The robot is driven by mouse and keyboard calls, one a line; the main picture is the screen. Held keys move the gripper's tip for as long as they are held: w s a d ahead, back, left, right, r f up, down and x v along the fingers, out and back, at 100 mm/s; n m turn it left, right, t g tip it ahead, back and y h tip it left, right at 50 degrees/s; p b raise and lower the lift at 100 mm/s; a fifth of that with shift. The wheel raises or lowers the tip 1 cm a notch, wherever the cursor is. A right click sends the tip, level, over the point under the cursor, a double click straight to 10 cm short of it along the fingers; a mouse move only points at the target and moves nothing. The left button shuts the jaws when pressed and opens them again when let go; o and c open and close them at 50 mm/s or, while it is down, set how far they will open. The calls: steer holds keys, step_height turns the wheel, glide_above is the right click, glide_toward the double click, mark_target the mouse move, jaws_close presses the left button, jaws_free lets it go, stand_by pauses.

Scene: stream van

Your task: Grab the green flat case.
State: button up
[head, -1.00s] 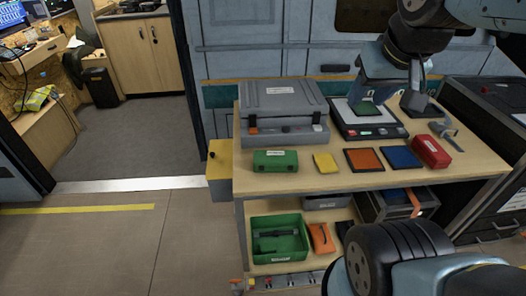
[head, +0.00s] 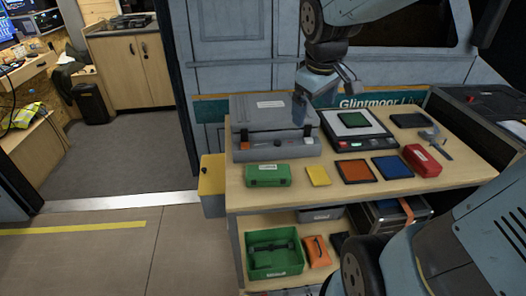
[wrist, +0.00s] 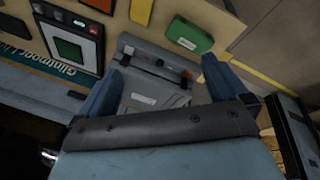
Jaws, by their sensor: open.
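A green case (head: 268,175) with a white label lies at the front left of the table top; it also shows in the wrist view (wrist: 190,34). A thin green square (head: 353,119) lies on the pale plate of a black scale (head: 362,143); it also shows in the wrist view (wrist: 69,49). My gripper (head: 318,98) is open and empty above the right part of a grey hard case (head: 275,108). It is behind the green case and left of the scale. In the wrist view, the grey case (wrist: 150,85) shows between my fingers (wrist: 163,88).
A yellow card (head: 318,176), an orange tile (head: 357,171), a blue tile (head: 392,167) and a red case (head: 422,160) line the front of the table. A caliper-like tool (head: 436,143) lies at right. The lower shelf holds a green bin (head: 273,274). The wall stands close behind.

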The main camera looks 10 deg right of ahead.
steer(key=w+a+f+n+g, duration=0.2)
steer(key=w+a+f+n, duration=0.25)
steer(key=w+f, duration=0.25)
steer(key=n+g, duration=0.1)
steer(key=n, duration=0.5)
glide_above(268, 170)
step_height(268, 170, down, 9)
steer(key=shift+y, duration=0.4)
steer(key=f, duration=0.8)
steer(key=shift+w+d+f, duration=0.1)
steer(key=shift+w+f, duration=0.25)
steer(key=f, duration=0.4)
steer(key=shift+s, duration=0.35)
steer(key=shift+f, duration=0.7)
steer(key=c, duration=1.3)
steer(key=shift+r, duration=0.1)
